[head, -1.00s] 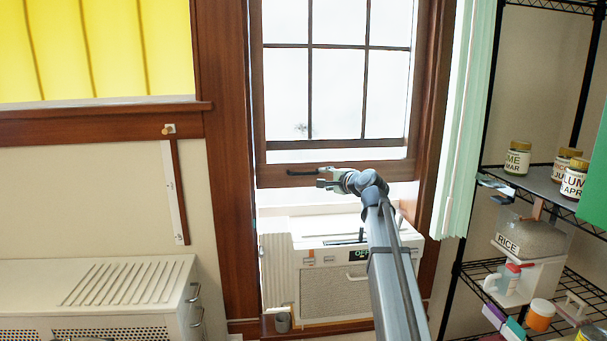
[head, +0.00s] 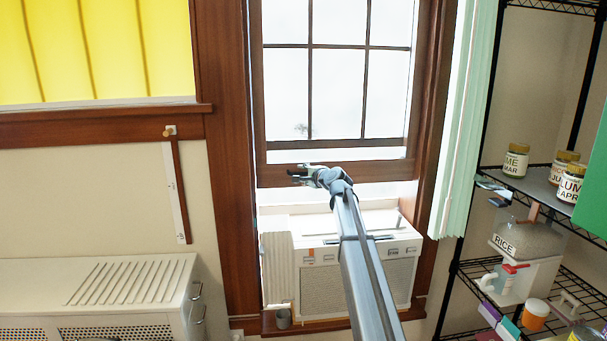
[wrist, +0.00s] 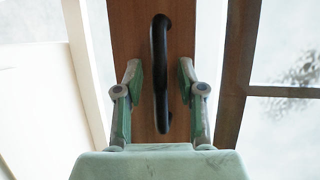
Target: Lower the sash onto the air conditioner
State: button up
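The wooden window sash (head: 390,172) is raised, with a clear gap between its bottom rail and the air conditioner. The white air conditioner (head: 320,285) sits in the lower window opening, partly hidden behind my arm. My gripper (head: 297,174) is at the left part of the sash's bottom rail. In the wrist view, my gripper (wrist: 160,75) is open, with one finger on each side of the sash's black handle (wrist: 158,40). The fingers look apart from the handle. The handle is mostly hidden by the gripper in the head view.
A wire shelf (head: 540,180) with jars and a rice bin stands at the right, beside a pale green curtain (head: 460,130). A white slatted cabinet (head: 130,280) is at the lower left.

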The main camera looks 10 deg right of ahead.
grip_shut()
notch_tip(320, 180, down, 18)
jog(key=b, duration=1)
jog(key=shift+s+r+b, duration=0.1)
jog(key=shift+r+b, duration=0.15)
jog(key=shift+b, duration=0.15)
grip_release()
jog(key=shift+f, duration=0.1)
